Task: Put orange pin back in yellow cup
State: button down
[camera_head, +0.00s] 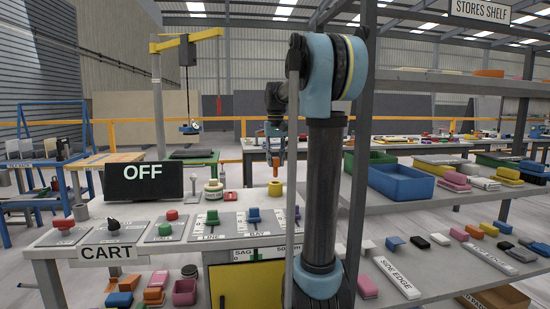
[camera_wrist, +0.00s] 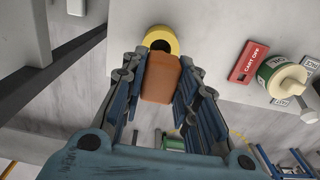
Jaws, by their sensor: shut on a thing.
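My gripper (camera_wrist: 161,86) is shut on the orange pin (camera_wrist: 161,77), which sits between the blue finger pads in the wrist view. The yellow cup (camera_wrist: 162,31) is just beyond the pin, a round ring with a dark opening. The pin covers the near part of its rim. In the head view the orange pin (camera_head: 276,169) hangs upright below my gripper (camera_head: 276,158), above the yellow cup (camera_head: 275,188) on the cart top. The pin's lower end looks close over the cup. I cannot tell whether it touches or enters it.
A green and cream round container (camera_wrist: 283,76) and a red label plate (camera_wrist: 247,62) lie right of the cup in the wrist view. The cart's control panels (camera_head: 228,226) and the OFF display (camera_head: 144,183) are left of it. The stores shelf (camera_head: 440,208) stands right.

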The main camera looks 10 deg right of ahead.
aim_at(275, 174)
jog(key=shift+f, duration=3.3)
jog(key=c, duration=1.2)
grip_release()
jog(key=shift+r, duration=0.1)
